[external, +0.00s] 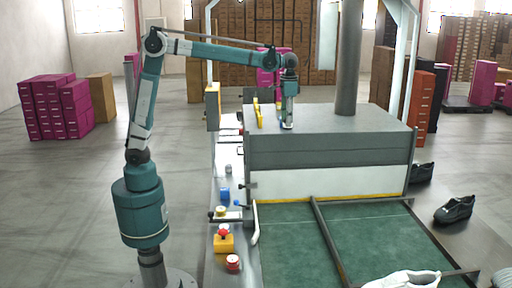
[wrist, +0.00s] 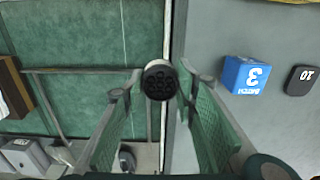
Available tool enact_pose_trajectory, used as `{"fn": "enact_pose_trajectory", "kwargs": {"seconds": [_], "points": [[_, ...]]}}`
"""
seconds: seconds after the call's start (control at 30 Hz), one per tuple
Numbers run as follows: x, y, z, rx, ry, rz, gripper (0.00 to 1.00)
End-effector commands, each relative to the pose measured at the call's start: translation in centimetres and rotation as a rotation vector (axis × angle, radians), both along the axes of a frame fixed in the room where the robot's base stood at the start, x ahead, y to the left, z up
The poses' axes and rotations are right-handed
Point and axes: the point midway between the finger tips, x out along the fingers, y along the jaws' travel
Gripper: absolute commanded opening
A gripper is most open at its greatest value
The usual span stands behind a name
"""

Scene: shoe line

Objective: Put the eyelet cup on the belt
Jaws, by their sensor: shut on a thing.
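The eyelet cup (wrist: 158,80) is a small round cup with a dark, speckled top, between my fingertips in the wrist view. My gripper (wrist: 158,72) is shut on it, with one green finger on each side. In the external view my gripper (external: 287,124) is pointing down, seen against the top of the grey machine housing; the cup cannot be made out there. The green belt (wrist: 85,45) lies at the left in the wrist view, and the cup appears over its metal edge. The belt's near part (external: 285,240) also shows in the external view.
The grey housing (external: 330,150) stands over the belt. A white shoe (external: 405,280) is at the belt's near end.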

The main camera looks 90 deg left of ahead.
Motion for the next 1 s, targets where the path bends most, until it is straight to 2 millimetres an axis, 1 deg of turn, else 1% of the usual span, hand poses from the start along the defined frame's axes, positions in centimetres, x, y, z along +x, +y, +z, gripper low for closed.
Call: {"fn": "enact_pose_trajectory", "kwargs": {"seconds": [0.03, 0.3, 0.47, 0.5, 0.57, 0.6, 0.77, 1.0], "points": [[0.3, -1.6, -0.8, 0.0, 0.0, -0.007, 0.15], [2.1, -9.3, -5.8, 0.0, 0.0, -0.008, 0.15], [2.7, -14.1, -8.8, 0.0, 0.0, -0.007, 0.15], [2.8, -15.4, -9.5, 0.0, 0.0, -0.007, 0.15], [2.9, -17.1, -10.7, 0.0, 0.0, -0.007, 0.15], [2.9, -18.4, -11.5, 0.0, 0.0, -0.007, 0.15], [2.7, -23.2, -14.5, 0.0, 0.0, -0.007, 0.15], [1.6, -30.4, -19.2, 0.0, 0.0, -0.006, 0.15]]}}
